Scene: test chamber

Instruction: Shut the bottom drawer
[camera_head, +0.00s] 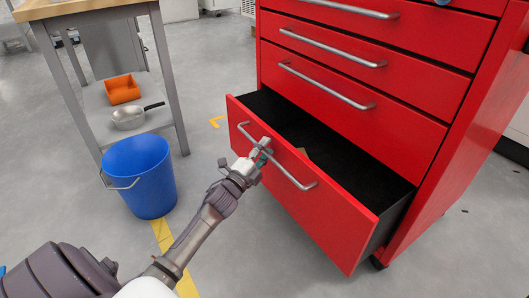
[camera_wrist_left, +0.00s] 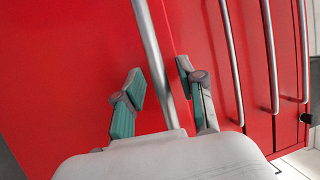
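The bottom drawer (camera_head: 318,208) of the red tool cabinet is pulled well out, and its dark inside shows. A small brownish thing (camera_head: 302,152) shows at the inner side of its front. My left gripper (camera_head: 262,152) is at the bar handle (camera_head: 293,179) of this drawer, left of the handle's middle. In the left wrist view, the gripper's two green-grey fingers (camera_wrist_left: 160,77) stand apart on either side of the metal handle bar (camera_wrist_left: 154,60), with gaps visible. My right gripper is in neither view.
The drawers above (camera_head: 364,88) look shut. A blue bucket (camera_head: 146,178) stands on the floor left of my left arm. Behind it is a workbench (camera_head: 97,12) with an orange bin (camera_head: 122,89) and a pan (camera_head: 128,118) on its lower shelf.

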